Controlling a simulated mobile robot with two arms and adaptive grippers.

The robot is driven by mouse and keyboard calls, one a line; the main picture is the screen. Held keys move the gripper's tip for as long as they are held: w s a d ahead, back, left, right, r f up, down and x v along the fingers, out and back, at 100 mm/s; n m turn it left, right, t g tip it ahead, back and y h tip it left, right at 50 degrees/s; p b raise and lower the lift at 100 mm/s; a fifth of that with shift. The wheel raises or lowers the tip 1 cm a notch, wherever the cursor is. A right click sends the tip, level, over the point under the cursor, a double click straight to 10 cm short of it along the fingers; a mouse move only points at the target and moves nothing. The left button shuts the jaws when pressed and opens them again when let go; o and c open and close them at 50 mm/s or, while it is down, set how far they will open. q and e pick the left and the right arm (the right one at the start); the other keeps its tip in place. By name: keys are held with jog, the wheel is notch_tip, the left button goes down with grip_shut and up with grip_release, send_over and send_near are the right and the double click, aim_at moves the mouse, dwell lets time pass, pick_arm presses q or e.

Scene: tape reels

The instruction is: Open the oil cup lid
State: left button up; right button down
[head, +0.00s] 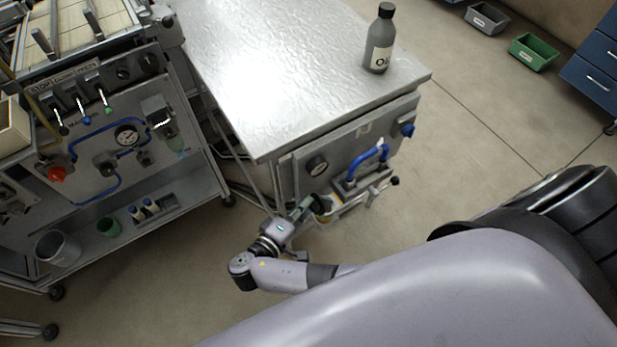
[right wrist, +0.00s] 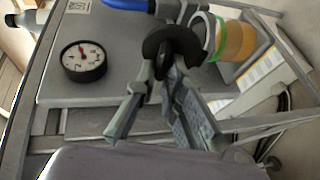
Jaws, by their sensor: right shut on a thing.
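The oil cup (right wrist: 237,41) shows in the right wrist view as an amber body with a green band and a pale rim. Its dark round lid (right wrist: 160,38) is left of the rim, between my right fingertips (right wrist: 172,66). The fingers are shut on the lid. Whether the lid still touches the rim is hidden. In the head view, my right gripper (head: 303,212) reaches the oil cup (head: 325,212) low on the front of the metal cabinet, and the lid is small and partly covered. My left gripper is not in view.
A pressure gauge (right wrist: 83,61) and a blue handle (head: 368,163) are close by on the cabinet front. A dark oil bottle (head: 379,42) stands on the metal tabletop (head: 275,75). A control cart (head: 190,190) is at left.

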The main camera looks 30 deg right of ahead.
jog(key=shift+a+f+n+t+h+b, duration=0.3)
jog(key=shift+a+f+h+b, duration=0.1)
jog(key=shift+h+b, duration=0.65)
jog(key=shift+r, duration=0.1)
jog(key=c, duration=1.7)
grip_release()
jog(key=shift+r, duration=0.1)
